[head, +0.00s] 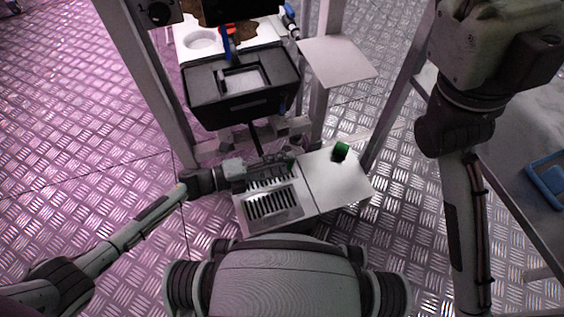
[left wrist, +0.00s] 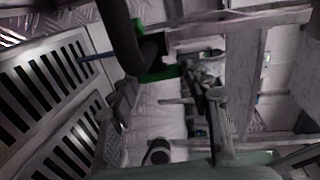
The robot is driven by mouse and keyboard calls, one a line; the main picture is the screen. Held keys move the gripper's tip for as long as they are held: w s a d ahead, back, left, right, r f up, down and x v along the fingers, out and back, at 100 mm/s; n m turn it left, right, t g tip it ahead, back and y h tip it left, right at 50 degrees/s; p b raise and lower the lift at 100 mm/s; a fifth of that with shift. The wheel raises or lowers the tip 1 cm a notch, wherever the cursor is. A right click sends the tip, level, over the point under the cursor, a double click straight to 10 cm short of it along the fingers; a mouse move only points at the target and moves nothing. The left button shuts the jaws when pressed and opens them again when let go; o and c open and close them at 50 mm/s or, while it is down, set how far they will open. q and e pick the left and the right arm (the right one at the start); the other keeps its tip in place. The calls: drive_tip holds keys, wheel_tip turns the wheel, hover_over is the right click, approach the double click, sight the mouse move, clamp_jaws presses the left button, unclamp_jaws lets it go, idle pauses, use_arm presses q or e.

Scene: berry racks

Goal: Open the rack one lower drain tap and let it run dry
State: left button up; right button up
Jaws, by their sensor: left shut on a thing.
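The rack's black tray (head: 243,108) stands at the upper middle of the head view, with a dark drain pipe (head: 256,138) running down from it. My left gripper (head: 283,161) is below the tray, shut on a green tap handle near the pipe's lower end. Only a sliver of green shows there. In the left wrist view a thick dark curved pipe (left wrist: 124,38) comes down beside the green handle (left wrist: 160,75). I cannot tell the handle's turn angle or whether liquid runs. My right arm reaches down the right side; its gripper is out of frame.
A slotted metal drain grate (head: 272,204) lies below the left gripper, and its slots show in the left wrist view (left wrist: 40,85). A separate green cap (head: 341,151) stands on the white plate (head: 335,185). Rack posts (head: 150,80) flank the tray. A blue tray (head: 548,180) is at far right.

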use_arm(q)
drive_tip(key=shift+f+t+h, duration=0.25)
drive_tip(key=shift+t+h, duration=0.05)
drive_tip(key=shift+h, duration=0.4)
drive_tip(key=shift+s+d, duration=0.1)
drive_tip(key=shift+s, duration=0.05)
drive_tip(key=o, duration=1.2)
drive_tip(key=shift+c, duration=0.2)
drive_tip(key=v, duration=1.2)
drive_tip(key=shift+f, duration=0.15)
